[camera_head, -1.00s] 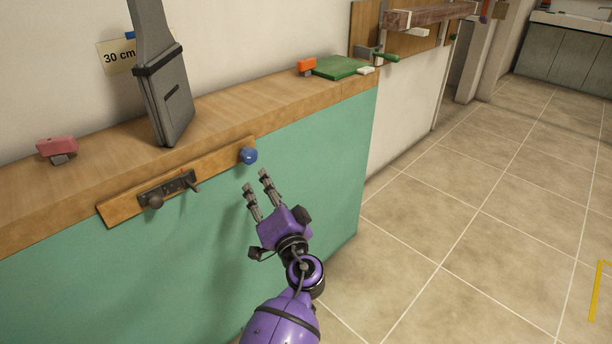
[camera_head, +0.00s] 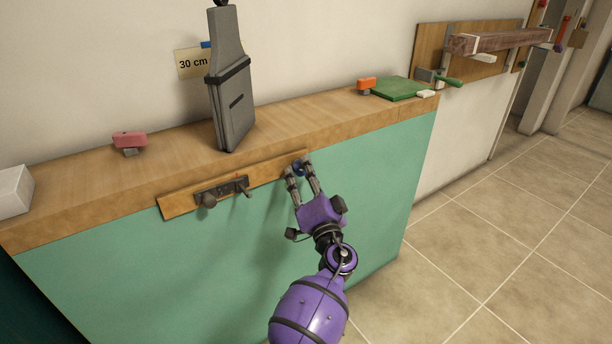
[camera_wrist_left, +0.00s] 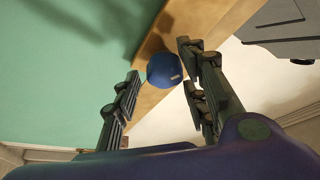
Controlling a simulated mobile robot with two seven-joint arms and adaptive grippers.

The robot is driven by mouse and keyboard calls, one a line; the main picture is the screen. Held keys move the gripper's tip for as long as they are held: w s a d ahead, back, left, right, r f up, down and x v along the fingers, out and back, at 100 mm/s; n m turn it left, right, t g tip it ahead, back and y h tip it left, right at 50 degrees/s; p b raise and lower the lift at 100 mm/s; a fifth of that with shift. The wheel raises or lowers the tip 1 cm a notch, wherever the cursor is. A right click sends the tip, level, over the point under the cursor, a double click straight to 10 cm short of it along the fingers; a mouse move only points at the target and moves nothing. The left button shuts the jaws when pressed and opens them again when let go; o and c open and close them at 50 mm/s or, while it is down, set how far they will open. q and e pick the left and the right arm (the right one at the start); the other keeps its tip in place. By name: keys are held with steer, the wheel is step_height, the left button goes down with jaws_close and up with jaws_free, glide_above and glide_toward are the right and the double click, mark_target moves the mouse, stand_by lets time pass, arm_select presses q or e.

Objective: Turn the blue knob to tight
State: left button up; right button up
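The blue knob (camera_head: 298,169) sits near the right end of a wooden strip (camera_head: 180,205) on the front of the green panel (camera_head: 130,270). My left gripper (camera_head: 299,167) is at the knob, with one finger on each side of it. In the left wrist view the knob (camera_wrist_left: 165,70) lies between the fingertips, close to the right finger; I cannot tell whether they touch. The fingers are apart and the gripper is open. In the head view the fingers partly hide the knob. My right gripper is not in view.
A dark latch (camera_head: 222,190) is on the strip left of the knob. On the wooden ledge (camera_head: 175,160) stand a grey tool (camera_head: 229,95), a pink block (camera_head: 130,138), an orange block (camera_head: 366,83) and a green slab (camera_head: 398,88). Floor (camera_head: 480,230) to the right is clear.

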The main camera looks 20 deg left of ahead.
arm_select(q)
steer(key=c, duration=1)
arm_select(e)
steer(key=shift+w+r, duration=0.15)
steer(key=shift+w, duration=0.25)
arm_select(q)
steer(key=shift+s+m, duration=0.1)
steer(key=shift+m, duration=0.2)
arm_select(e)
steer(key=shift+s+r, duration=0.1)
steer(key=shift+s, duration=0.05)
